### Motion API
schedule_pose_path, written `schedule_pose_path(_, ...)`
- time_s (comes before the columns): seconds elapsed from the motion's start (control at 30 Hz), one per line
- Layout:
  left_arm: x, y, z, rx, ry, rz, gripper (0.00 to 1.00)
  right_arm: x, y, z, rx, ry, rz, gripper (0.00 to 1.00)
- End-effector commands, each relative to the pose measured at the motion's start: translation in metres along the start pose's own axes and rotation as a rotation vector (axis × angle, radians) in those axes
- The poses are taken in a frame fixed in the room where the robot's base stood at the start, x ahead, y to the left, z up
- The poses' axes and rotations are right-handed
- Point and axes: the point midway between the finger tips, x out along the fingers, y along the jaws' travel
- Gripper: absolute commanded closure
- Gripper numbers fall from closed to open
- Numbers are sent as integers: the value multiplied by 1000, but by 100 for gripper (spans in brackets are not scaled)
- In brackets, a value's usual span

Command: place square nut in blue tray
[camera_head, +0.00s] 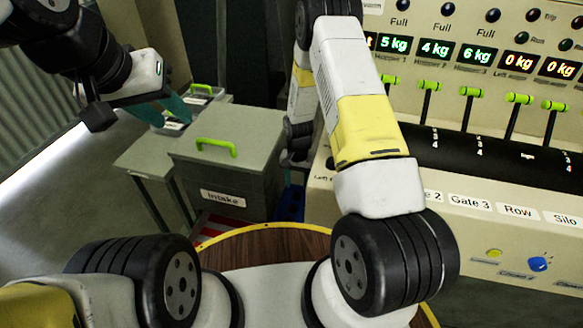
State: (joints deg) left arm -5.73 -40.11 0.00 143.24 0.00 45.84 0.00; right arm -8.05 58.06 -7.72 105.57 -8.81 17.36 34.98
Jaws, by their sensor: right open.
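My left gripper (165,107), with teal fingers, is at the upper left, over a small grey table (148,158). The fingers look slightly apart, but I cannot tell whether anything is between them. Small light items (174,126) lie just below the fingers, too small to identify. I cannot make out a square nut. A blue object (290,204), perhaps the blue tray, shows only in part between the Intake box and the machine. My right gripper (294,160) is small and dark, pointing down above the blue object, partly hidden by my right arm; it is open.
The grey Intake box (250,150) with a green handle stands in the centre left. Another green handle (201,90) is behind it. The control machine (470,170), with levers and displays, fills the right. A round wooden top (265,245) is in front.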

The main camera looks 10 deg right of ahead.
Motion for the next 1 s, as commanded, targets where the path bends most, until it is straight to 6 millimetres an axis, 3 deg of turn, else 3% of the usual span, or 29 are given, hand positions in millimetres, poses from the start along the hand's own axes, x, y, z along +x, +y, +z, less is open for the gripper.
schedule_pose_path(0.2,0,0,0,0,0,0,64,-46,0,0,2,2,-1,53)
schedule_pose_path(0.4,0,0,0,0,0,0,64,-67,0,0,0,1,0,53)
schedule_pose_path(1.0,0,0,0,0,0,0,64,-70,0,0,1,-1,0,53)
